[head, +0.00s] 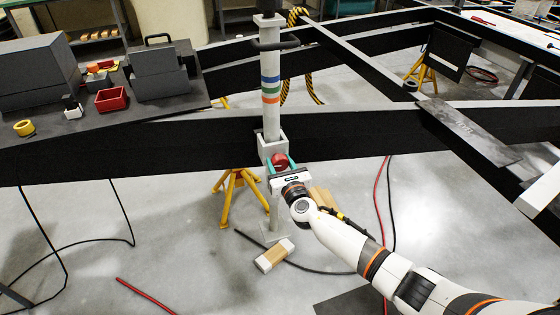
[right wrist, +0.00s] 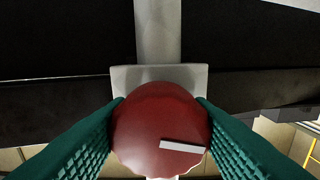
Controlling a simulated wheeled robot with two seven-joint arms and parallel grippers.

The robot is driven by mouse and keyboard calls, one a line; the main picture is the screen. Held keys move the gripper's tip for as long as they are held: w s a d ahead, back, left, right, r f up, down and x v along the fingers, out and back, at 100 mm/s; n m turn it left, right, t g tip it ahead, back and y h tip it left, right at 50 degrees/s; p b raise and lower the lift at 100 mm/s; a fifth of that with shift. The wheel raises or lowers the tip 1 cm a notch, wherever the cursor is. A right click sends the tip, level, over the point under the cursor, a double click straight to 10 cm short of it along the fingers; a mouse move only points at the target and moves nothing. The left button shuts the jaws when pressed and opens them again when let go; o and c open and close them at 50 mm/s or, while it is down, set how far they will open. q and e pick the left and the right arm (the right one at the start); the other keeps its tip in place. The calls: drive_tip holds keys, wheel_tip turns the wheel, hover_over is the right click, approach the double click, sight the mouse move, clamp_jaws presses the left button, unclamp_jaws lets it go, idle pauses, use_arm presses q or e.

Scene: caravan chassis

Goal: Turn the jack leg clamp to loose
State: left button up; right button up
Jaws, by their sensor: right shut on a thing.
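The jack leg (head: 271,100) is a grey upright tube with blue, green and orange bands, standing at the black chassis beam. Its clamp has a grey bracket (head: 268,148) and a round red knob (head: 281,160). In the right wrist view the knob (right wrist: 160,130) fills the middle, with a white bar mark at its lower right, slightly tilted from level. My right gripper (head: 280,168) is shut on the knob, with one teal finger on each side. The grey bracket (right wrist: 190,75) and tube (right wrist: 158,30) show behind it. My left gripper is not in view.
A black chassis beam (head: 370,132) runs across behind the clamp. A yellow stand (head: 238,190) is under it at left. A wood and white block (head: 274,255) and cables lie on the floor. A dark bench (head: 120,120) at left bears a red bin (head: 112,99) and yellow tape (head: 25,128).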

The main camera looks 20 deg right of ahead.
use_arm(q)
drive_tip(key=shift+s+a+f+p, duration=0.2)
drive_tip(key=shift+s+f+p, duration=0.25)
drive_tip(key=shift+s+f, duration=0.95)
use_arm(e)
drive_tip(key=shift+f+n, duration=0.15)
drive_tip(key=shift+n, duration=1.25)
drive_tip(key=o, duration=1)
